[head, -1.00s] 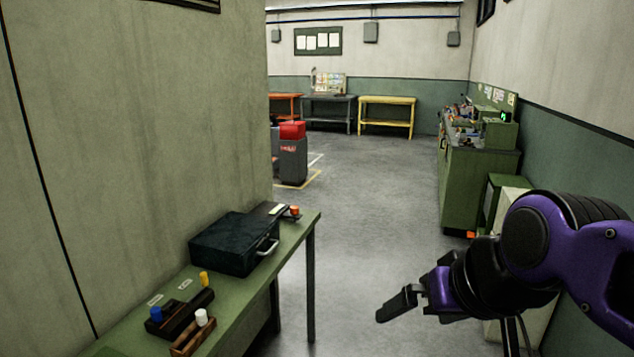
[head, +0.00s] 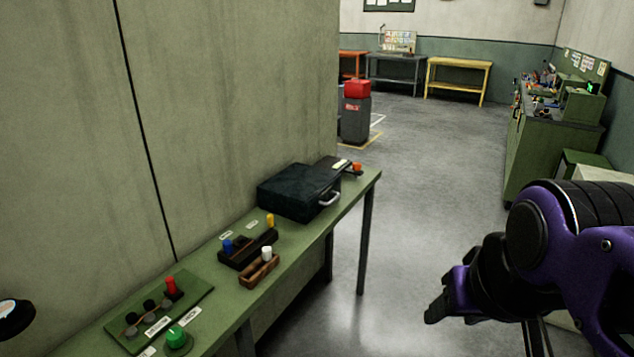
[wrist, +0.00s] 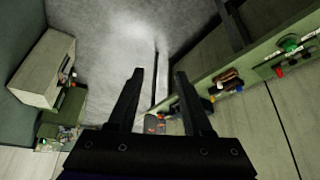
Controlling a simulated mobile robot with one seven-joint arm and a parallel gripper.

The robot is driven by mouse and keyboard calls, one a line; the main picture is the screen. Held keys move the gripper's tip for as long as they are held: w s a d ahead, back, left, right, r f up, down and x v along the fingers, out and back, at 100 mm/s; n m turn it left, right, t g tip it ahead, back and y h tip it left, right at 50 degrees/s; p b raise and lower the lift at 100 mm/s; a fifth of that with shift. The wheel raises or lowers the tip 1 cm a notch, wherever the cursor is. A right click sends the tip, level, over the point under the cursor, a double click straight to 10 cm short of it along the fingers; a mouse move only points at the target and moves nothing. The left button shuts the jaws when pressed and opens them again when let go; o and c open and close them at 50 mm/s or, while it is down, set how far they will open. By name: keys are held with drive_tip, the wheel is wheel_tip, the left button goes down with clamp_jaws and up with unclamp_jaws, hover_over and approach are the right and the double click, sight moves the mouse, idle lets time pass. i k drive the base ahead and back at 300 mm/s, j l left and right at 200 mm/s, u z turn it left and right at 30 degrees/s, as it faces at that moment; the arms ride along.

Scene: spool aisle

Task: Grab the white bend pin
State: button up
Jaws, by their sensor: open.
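The white bend pin (head: 266,253) is a short white peg standing upright in a small brown wooden tray (head: 262,273) on the green bench (head: 300,262) along the left wall. In the head view my gripper (head: 436,312) is at the lower right, out over the floor and well apart from the bench. In the wrist view my gripper (wrist: 160,74) has its two dark fingers spread with nothing between them.
A dark block (head: 236,254) with a blue and a yellow peg is beside the tray. A black case (head: 298,192) lies farther along the bench. Nearer are a green panel with a red peg (head: 171,286) and a green knob (head: 177,337). The aisle floor (head: 425,155) is clear.

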sight(267, 251)
drive_tip(key=l+u, duration=0.1)
drive_tip(key=u, duration=0.3)
drive_tip(key=l+u, duration=0.1)
drive_tip(key=u, duration=0.3)
drive_tip(key=l+u, duration=0.1)
drive_tip(key=u, duration=0.3)
